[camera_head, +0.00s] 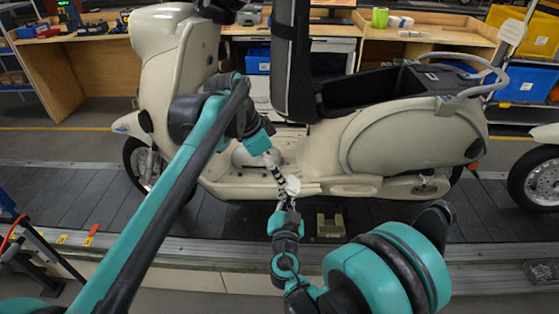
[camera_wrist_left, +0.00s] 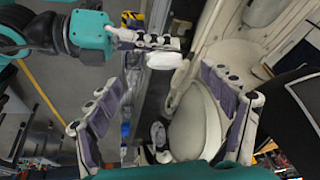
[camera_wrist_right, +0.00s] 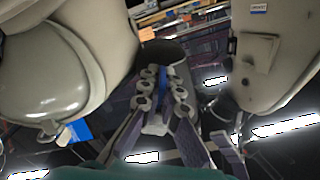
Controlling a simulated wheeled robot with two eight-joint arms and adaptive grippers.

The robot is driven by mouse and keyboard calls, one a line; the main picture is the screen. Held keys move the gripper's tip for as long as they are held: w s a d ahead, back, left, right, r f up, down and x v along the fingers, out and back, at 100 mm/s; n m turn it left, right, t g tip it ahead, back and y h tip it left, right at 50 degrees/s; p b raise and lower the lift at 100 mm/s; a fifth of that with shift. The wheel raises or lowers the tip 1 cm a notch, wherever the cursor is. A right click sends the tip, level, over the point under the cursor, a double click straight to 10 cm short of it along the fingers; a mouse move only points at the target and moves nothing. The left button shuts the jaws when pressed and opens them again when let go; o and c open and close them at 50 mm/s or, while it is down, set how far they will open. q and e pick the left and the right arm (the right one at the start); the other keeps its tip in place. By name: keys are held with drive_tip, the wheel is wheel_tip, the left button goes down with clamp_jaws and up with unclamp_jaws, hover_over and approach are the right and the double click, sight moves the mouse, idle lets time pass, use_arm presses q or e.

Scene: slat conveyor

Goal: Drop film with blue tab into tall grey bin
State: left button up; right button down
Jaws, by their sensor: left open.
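My right gripper (camera_head: 288,192) is low in front of the scooter's footboard. Its fingers look closed together in the right wrist view (camera_wrist_right: 162,85), with a narrow blue strip, seemingly the tab, between them. A small white piece, apparently the film (camera_wrist_left: 163,60), is at the right gripper's tips in the left wrist view; it also shows in the head view (camera_head: 293,185). The film's outline is mostly hidden. My left gripper (camera_head: 272,162) is close by, its fingers spread and empty in the left wrist view (camera_wrist_left: 165,105). I cannot make out the tall grey bin.
A cream scooter (camera_head: 400,140) stands on the dark slat conveyor (camera_head: 75,185), its seat (camera_head: 293,65) raised upright. Part of another scooter (camera_head: 545,180) is at the right edge. A wooden workbench (camera_head: 450,30) with blue bins stands behind. A small beige block (camera_head: 330,225) is on the conveyor's near side.

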sight(292, 182)
use_arm(q)
drive_tip(key=shift+m, duration=0.7)
drive_tip(key=x, duration=0.4)
drive_tip(key=d+x, duration=0.1)
drive_tip(key=x, duration=0.3)
drive_tip(key=d+x, duration=0.1)
drive_tip(key=x, duration=0.3)
drive_tip(key=shift+w+r, duration=0.3)
drive_tip(key=shift+w, duration=0.1)
drive_tip(key=c, duration=1.2)
use_arm(e)
drive_tip(key=c, duration=1.6)
unclamp_jaws()
drive_tip(key=shift+c, duration=0.2)
